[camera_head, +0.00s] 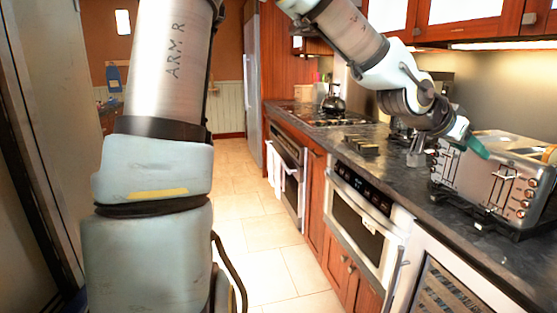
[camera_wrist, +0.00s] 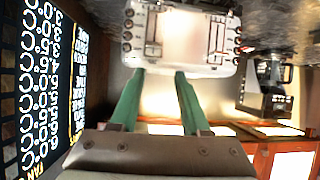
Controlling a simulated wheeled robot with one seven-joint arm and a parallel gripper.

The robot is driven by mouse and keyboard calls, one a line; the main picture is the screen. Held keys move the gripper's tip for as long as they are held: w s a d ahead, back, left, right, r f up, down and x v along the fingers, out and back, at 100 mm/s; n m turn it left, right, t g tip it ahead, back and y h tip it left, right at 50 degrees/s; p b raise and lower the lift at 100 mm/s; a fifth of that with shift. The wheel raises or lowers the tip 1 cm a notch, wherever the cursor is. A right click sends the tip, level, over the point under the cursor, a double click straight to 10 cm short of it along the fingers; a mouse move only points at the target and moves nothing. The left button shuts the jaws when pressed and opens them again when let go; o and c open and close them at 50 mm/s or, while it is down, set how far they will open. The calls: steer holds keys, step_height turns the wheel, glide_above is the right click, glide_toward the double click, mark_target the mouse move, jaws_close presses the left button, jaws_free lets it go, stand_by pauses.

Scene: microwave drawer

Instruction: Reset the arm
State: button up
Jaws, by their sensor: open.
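My arm reaches over the counter in the head view. My gripper (camera_head: 478,146) has green fingers and is above the dark counter, close to the toaster. In the wrist view my gripper (camera_wrist: 160,73) is open, with its two green fingers apart and nothing between them. The fingers point toward the silver toaster (camera_wrist: 180,38); I cannot tell whether they touch it. In the head view the toaster (camera_head: 498,183) stands on the right part of the counter. The microwave (camera_head: 360,209) is built in below the counter and looks shut.
The counter (camera_head: 405,183) has the microwave and a glass-fronted unit (camera_head: 445,287) beneath it. A kettle (camera_head: 333,102) stands on the stove farther back. A white towel (camera_head: 274,170) hangs on the oven. Wall cabinets (camera_head: 485,18) hang above. The tiled floor (camera_head: 268,235) is clear.

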steer(key=w+a+f+n+y, duration=0.35)
steer(key=a+f, duration=0.35)
steer(key=a, duration=0.4)
steer(key=w+a+f+n+y, duration=0.2)
steer(key=w+a+f+y, duration=0.15)
steer(key=a+f, duration=0.45)
steer(key=s+a+f+n+g+y, duration=0.1)
steer(key=s+a+n+y, duration=0.1)
steer(key=a, duration=1.1)
steer(key=s+a+f+n+g+y, duration=0.1)
steer(key=s+a+n, duration=0.4)
steer(key=a, duration=0.8)
steer(key=shift+s+a+f+y, duration=0.2)
steer(key=shift+s+f+y, duration=0.1)
steer(key=shift+s+y, duration=0.55)
steer(key=shift+n, duration=0.25)
steer(key=shift+c, duration=0.4)
